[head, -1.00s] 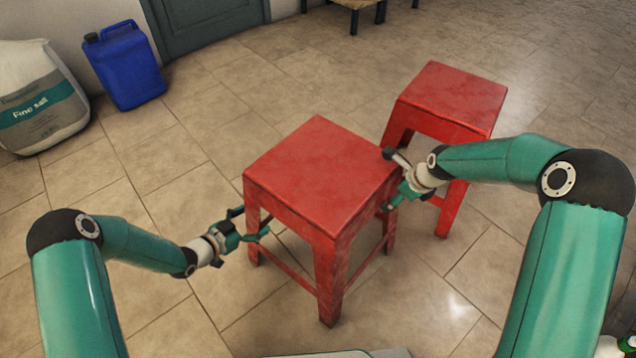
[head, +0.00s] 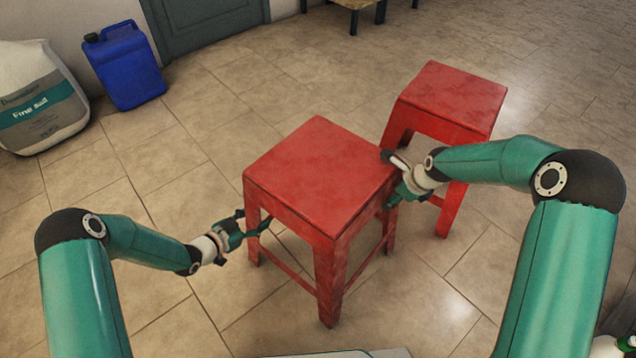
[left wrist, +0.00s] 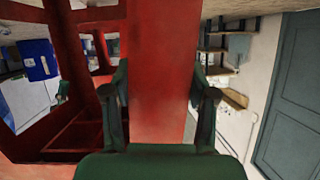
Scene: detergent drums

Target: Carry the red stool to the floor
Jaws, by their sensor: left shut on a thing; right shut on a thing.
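A red stool (head: 319,172) is upright in the middle of the head view, its seat level and its legs pointing down. Its feet are at or close to the floor (head: 200,315); I cannot tell whether all touch. My left gripper (head: 252,226) is shut on the stool's left leg, below the seat. In the left wrist view the left gripper's fingers (left wrist: 158,85) flank the broad red leg (left wrist: 160,40). My right gripper (head: 391,187) is shut on the same stool at its right side, just below the seat corner; its fingertips are partly hidden.
A second red stool (head: 455,98) stands close behind at the right, next to my right gripper.

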